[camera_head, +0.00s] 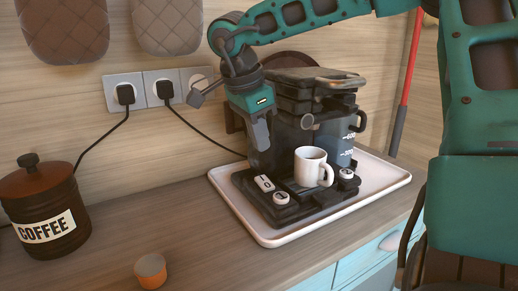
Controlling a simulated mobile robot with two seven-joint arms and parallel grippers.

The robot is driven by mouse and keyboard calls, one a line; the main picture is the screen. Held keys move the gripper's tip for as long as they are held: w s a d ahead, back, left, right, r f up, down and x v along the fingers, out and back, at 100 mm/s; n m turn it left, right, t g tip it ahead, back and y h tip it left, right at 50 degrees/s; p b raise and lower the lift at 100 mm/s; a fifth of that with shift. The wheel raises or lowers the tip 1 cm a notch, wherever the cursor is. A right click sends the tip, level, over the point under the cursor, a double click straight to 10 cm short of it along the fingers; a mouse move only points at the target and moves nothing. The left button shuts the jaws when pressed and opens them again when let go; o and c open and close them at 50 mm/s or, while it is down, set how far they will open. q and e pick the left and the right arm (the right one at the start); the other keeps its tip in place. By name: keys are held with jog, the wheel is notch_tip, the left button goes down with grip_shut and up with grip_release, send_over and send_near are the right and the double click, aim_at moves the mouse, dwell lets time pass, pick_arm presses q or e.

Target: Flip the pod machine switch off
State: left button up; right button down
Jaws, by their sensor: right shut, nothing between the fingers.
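The dark pod machine (297,107) stands on a white tray (262,236) on the counter. A white rocker switch (264,183) sits on the front left of its base; which way it is tipped is too small to tell. Round white knobs are beside it (281,198) and at the base's right (346,173). A white mug (311,166) stands on the base. My right gripper (264,168) points down over the left side of the machine, shut and empty, its tips just behind the switch. Whether they touch anything is unclear. My left gripper is out of view.
A brown COFFEE jar (45,212) stands at the left, and an orange pod (151,270) lies near the counter's front. Plugs (125,94) with black cords are in the wall sockets. The counter between jar and tray is mostly clear.

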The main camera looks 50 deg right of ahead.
jog(key=v, duration=0.2)
jog(key=s+v, duration=0.1)
jog(key=v, duration=0.2)
jog(key=shift+s+a+p, duration=0.1)
jog(key=shift+a+p, duration=0.1)
jog(key=shift+p, duration=0.15)
